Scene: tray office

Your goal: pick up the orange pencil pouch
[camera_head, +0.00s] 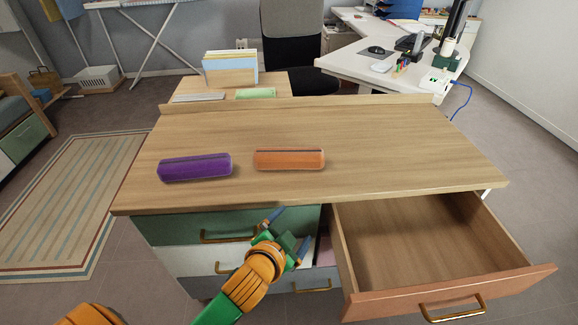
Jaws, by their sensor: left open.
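The orange pencil pouch (289,160) lies on the wooden top of the dresser, near its middle, with a dark zip line along its upper edge. A purple pouch (195,167) lies to its left, with a small gap between them. My left gripper (288,233) is open and empty, in front of the dresser and lower in the picture than the orange pouch. It is apart from the pouch. My right gripper is not in view.
The dresser top (400,150) is clear right of the pouches. A pulled-out, empty drawer (410,245) juts forward at the right. Behind stand a low table (222,94) with papers, a chair (291,45) and a white desk (375,70).

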